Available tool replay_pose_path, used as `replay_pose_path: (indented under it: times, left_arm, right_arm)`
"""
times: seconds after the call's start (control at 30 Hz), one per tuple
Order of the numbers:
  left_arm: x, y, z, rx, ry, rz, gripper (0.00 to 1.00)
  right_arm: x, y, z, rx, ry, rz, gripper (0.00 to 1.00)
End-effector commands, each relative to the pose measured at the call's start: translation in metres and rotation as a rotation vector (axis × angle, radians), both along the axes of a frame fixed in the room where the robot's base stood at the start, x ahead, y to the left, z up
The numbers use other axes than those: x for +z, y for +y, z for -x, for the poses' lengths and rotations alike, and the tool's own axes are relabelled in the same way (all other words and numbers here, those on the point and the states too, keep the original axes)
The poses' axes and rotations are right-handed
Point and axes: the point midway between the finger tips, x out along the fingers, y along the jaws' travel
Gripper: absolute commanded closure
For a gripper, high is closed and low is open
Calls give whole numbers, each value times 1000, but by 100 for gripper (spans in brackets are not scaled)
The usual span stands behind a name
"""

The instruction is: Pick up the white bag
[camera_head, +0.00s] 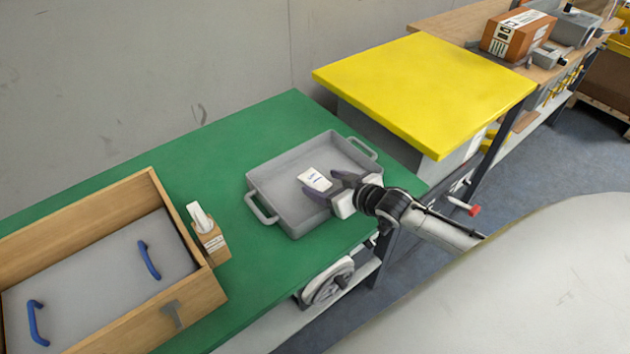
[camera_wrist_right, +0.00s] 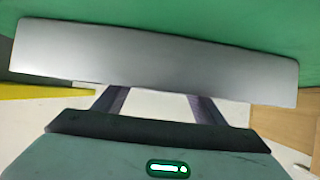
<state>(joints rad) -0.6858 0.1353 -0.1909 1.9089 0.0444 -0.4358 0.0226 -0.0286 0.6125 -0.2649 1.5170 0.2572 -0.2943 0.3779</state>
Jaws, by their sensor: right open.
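The white bag (camera_head: 314,179) is a small flat packet with dark print, inside the grey tray (camera_head: 279,211). My right gripper (camera_head: 326,185) reaches in over the tray's right wall from the right. Its two dark fingers are spread, with their tips close to the bag's right edge. I cannot tell whether they touch it. In the right wrist view, the dark fingers (camera_wrist_right: 158,103) are apart, with a broad grey surface beyond them. The bag cannot be made out there. My left gripper is not in view.
A scanner in a cardboard holder (camera_head: 210,238) stands left of the tray on the green table (camera_head: 110,207). A wooden box (camera_head: 150,320) with blue handles inside is at far left. A yellow-topped stand (camera_head: 425,90) is at back right. Green table space separates scanner and tray.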

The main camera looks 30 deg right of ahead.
Motion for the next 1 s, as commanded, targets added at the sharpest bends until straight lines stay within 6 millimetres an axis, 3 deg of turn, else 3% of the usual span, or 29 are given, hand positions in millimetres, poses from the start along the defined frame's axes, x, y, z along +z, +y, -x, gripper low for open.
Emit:
replay_pose_path:
  times: [0.2, 0.47, 0.77, 1.0]
  left_arm:
    - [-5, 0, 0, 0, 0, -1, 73]
    - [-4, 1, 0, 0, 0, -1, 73]
    - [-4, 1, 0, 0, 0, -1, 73]
    - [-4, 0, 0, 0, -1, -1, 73]
  right_arm:
    - [-13, 1, -22, -1, -1, 0, 36]
    - [-14, 1, -24, 0, 1, 0, 36]
    - [-14, 1, -24, 0, 0, 0, 82]
    - [-13, 1, -24, 0, -1, 0, 82]
